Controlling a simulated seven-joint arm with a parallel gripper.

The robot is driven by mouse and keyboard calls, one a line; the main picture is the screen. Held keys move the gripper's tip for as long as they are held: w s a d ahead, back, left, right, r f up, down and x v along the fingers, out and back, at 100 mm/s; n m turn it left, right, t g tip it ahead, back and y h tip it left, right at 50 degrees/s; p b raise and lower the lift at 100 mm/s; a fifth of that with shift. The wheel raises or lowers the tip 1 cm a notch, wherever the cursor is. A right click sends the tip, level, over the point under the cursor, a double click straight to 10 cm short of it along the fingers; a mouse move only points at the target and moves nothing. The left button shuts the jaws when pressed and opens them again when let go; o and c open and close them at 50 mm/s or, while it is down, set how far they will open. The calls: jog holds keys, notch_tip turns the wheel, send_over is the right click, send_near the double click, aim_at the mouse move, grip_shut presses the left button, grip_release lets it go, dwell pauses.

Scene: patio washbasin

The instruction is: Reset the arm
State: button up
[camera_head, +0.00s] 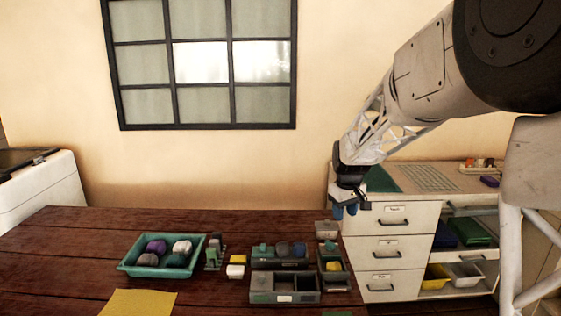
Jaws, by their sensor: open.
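My gripper (345,210) hangs at the end of my arm, which comes in from the upper right. It points down over the right edge of the dark wooden table (60,250), in front of the white drawer cabinet. The gripper is small in the picture; its blue-tipped fingers are apart and I see nothing held between them. Just below it are a small grey box (327,229) and a green holder with a yellow item (333,266), which look apart from the gripper.
A teal tray (128,268) holds several rounded items. Nearby are a green-grey stand (213,254), a yellow-white block (236,267), a grey divided box (259,298) and a yellow cloth (140,303). The drawer cabinet (390,266) stands right. The table's left side is clear.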

jog(key=s+r+m, duration=0.2)
jog(key=s, duration=1.9)
jog(key=s+r+m+t, duration=0.1)
jog(key=s+r+m, duration=0.1)
jog(key=s, duration=2)
jog(key=shift+s+a+m+t, duration=0.3)
jog(key=shift+a+m, duration=0.1)
jog(key=shift+m, duration=0.3)
